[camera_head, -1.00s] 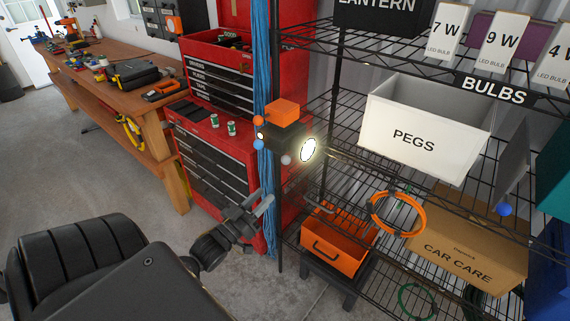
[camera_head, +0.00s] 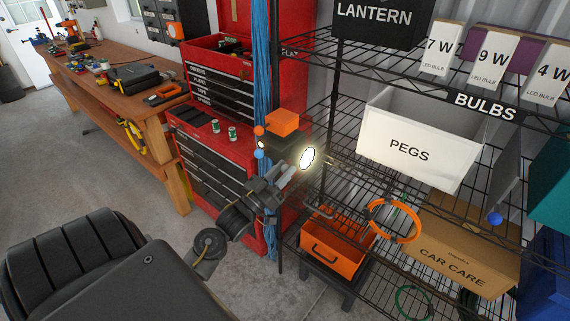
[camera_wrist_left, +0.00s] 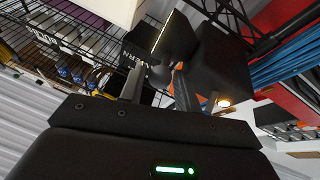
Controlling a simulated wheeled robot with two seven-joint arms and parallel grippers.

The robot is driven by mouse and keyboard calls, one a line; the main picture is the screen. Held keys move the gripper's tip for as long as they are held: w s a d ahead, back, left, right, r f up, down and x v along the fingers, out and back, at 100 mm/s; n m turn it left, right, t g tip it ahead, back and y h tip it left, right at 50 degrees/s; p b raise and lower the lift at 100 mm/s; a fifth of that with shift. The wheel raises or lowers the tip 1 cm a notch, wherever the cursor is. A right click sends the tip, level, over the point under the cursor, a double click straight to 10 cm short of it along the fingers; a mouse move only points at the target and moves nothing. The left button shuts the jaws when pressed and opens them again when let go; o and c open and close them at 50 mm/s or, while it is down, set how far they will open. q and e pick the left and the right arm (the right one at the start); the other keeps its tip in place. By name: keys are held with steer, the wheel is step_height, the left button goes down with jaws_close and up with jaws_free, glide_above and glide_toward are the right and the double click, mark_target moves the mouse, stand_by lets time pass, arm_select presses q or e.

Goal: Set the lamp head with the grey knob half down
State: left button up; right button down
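The lamp has a black body (camera_head: 284,143) with an orange block (camera_head: 282,122) on top, beside the shelf post. Its lit round head (camera_head: 308,157) faces right. In the left wrist view, the head (camera_wrist_left: 176,36) shows edge-on with a bright rim, next to the black body (camera_wrist_left: 222,68). The grey knob (camera_wrist_left: 159,76) appears between my left fingers; in the head view my gripper hides it. My left gripper (camera_head: 282,172) is just below the lamp body. Its two fingers (camera_wrist_left: 160,90) stand apart; contact with the knob cannot be told. My right gripper is not in view.
An orange knob (camera_head: 259,131) and a blue knob (camera_head: 259,154) sit on the lamp's left side, by a small lit head (camera_head: 261,144). The wire shelf with a PEGS bin (camera_head: 405,152) is right. A red tool chest (camera_head: 205,165) stands behind left.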

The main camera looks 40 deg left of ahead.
arm_select(q)
steer(key=shift+w+d+r, duration=0.1)
steer(key=shift+w+r, duration=0.05)
steer(key=shift+w, duration=0.35)
steer(key=c, duration=0.7)
steer(key=shift+m, duration=0.3)
steer(key=shift+f+m+g+h, duration=0.2)
steer(key=shift+m+h, duration=0.25)
steer(key=shift+m, duration=0.15)
steer(key=shift+f+m+g+h, duration=0.1)
steer(key=shift+m+g+h, duration=0.1)
steer(key=shift+m+h, duration=0.35)
steer(key=shift+a+f+m+g+h+b, duration=0.15)
steer(key=shift+m+g+h+b, duration=0.1)
steer(key=shift+m, duration=0.55)
steer(key=shift+f+m+g+h+b, duration=0.1)
steer(key=shift+m+g+h, duration=0.1)
steer(key=shift+m, duration=0.65)
steer(key=shift+a+f+m+g+h+b, duration=0.15)
steer(key=shift+m+h+b, duration=0.1)
steer(key=shift+m, duration=0.55)
